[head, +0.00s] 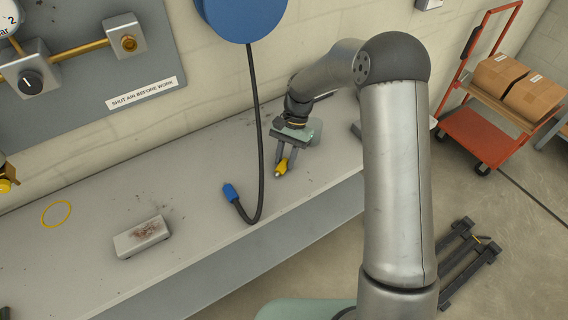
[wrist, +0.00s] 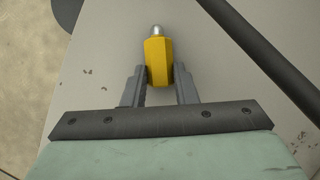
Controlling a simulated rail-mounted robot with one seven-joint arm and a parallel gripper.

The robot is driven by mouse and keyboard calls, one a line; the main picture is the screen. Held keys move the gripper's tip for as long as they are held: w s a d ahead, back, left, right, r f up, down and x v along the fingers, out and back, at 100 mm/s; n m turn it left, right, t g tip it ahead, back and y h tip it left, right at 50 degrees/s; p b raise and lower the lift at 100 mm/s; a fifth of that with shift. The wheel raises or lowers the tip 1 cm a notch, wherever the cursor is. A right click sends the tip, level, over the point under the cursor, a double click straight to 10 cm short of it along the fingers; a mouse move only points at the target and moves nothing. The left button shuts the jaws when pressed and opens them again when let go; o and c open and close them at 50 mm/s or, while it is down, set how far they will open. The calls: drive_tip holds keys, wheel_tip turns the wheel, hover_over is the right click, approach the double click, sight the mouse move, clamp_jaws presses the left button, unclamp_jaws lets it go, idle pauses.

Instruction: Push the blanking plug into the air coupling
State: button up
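A yellow plug (head: 282,167) with a silver tip, which I take to be the blanking plug, is held between the fingers of my gripper (head: 286,158). In the wrist view the plug (wrist: 158,58) sits between both fingertips (wrist: 160,72), its silver tip pointing away from the palm. The gripper is low over the bench, beyond its front edge's inner side. A brass fitting (head: 128,42) on a grey box is on the wall panel. A blue hose end (head: 230,192) hangs left of the gripper, apart from the plug. Which of these two is the air coupling I cannot tell for sure.
The black hose (head: 254,120) drops from a blue reel (head: 240,12) and loops beside my gripper. A stained pale block (head: 141,237) and a yellow ring (head: 57,214) lie on the bench (head: 185,190). A red cart (head: 478,135) stands far right.

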drive_tip(key=shift+r, duration=0.15)
drive_tip(key=shift+r+p, duration=1.6)
drive_tip(key=shift+r, duration=0.75)
